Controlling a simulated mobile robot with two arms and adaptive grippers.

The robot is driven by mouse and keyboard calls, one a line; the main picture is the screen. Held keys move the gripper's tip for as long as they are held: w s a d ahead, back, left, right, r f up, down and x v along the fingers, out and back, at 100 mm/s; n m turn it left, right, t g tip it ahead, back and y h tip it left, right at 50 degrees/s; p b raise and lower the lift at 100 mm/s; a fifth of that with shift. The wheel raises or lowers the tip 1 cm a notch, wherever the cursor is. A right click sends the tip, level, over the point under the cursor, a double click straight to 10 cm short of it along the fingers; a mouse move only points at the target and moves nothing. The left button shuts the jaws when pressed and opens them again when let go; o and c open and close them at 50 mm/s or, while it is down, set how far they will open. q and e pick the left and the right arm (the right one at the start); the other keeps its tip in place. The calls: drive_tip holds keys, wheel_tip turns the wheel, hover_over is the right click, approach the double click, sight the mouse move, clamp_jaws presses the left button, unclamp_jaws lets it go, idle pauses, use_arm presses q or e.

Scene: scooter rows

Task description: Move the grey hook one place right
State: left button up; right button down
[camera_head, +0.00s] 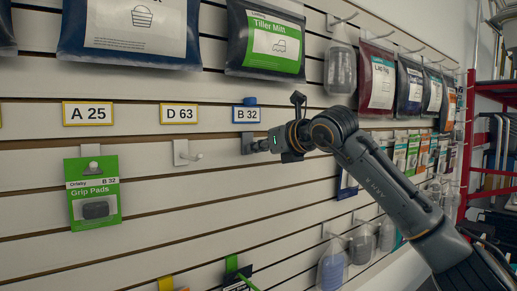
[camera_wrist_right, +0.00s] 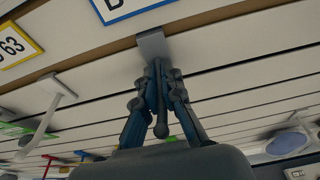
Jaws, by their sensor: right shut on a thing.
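The grey hook (camera_head: 246,144) is on the slatted wall just under the B 32 label (camera_head: 247,115). My right gripper (camera_head: 264,145) reaches it from the right. In the right wrist view its two fingers (camera_wrist_right: 160,85) are closed around the hook's prong, and the grey back plate (camera_wrist_right: 152,46) shows flat against the wall beyond them. A paler, empty hook (camera_head: 187,153) is to the left under the D 63 label (camera_head: 179,113). My left gripper is not in view.
A green Grip Pads pack (camera_head: 93,192) marked B 32 hangs under the A 25 label (camera_head: 88,113). Large pouches (camera_head: 265,45) hang above. Several packs and bottles (camera_head: 333,265) hang to the right and below. A red rack (camera_head: 470,130) stands at far right.

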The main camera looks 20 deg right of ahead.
drive_tip(key=shift+f+b+v, duration=0.25)
drive_tip(key=shift+b+v, duration=0.8)
idle(1.1)
drive_tip(key=shift+f+b+v, duration=0.2)
drive_tip(key=shift+b+v, duration=0.45)
drive_tip(key=shift+v, duration=0.55)
drive_tip(key=shift+f+b+v, duration=0.15)
drive_tip(key=shift+b+v, duration=0.5)
drive_tip(key=shift+v, duration=0.55)
drive_tip(key=shift+d, duration=0.1)
drive_tip(key=w+d+p, duration=0.3)
drive_tip(key=d, duration=0.5)
drive_tip(key=w+d+p, duration=0.2)
drive_tip(key=d+p, duration=0.2)
drive_tip(key=d, duration=0.4)
drive_tip(key=shift+w+f, duration=0.25)
drive_tip(key=shift+w, duration=0.1)
idle(0.9)
drive_tip(key=shift+w+a+r+p, duration=0.1)
drive_tip(key=shift+a+p, duration=0.05)
drive_tip(key=shift+p, duration=0.2)
